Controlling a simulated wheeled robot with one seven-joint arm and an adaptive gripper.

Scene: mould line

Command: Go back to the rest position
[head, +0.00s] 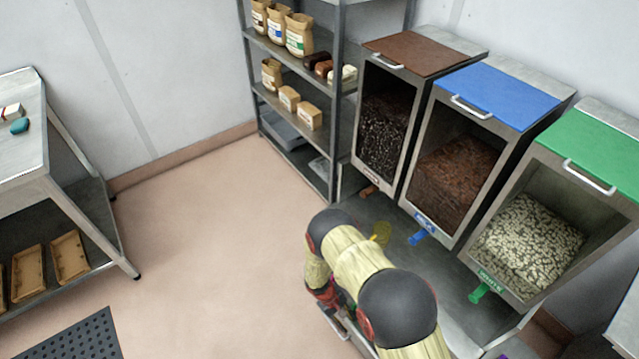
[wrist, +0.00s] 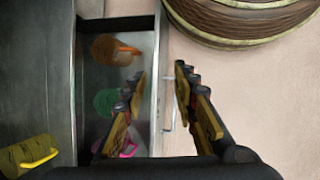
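My gripper (wrist: 160,76) shows in the wrist view with its two fingers apart and nothing between the tips. An open drawer (wrist: 148,65) lies below it, and the drawer's bar handle (wrist: 169,112) appears in the gap between the fingers; I cannot tell how far below. In the drawer are an orange-handled cup (wrist: 108,49), a green cup (wrist: 106,101) and a pink-handled item (wrist: 128,150) partly behind the left finger. In the head view my arm hides most of the gripper and drawer.
Three bins with brown (head: 418,51), blue (head: 497,93) and green (head: 598,142) lids stand at right. A yellow cup (head: 381,234) is on the counter beneath them; it also shows in the wrist view (wrist: 25,156). A shelf rack (head: 338,120) stands behind.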

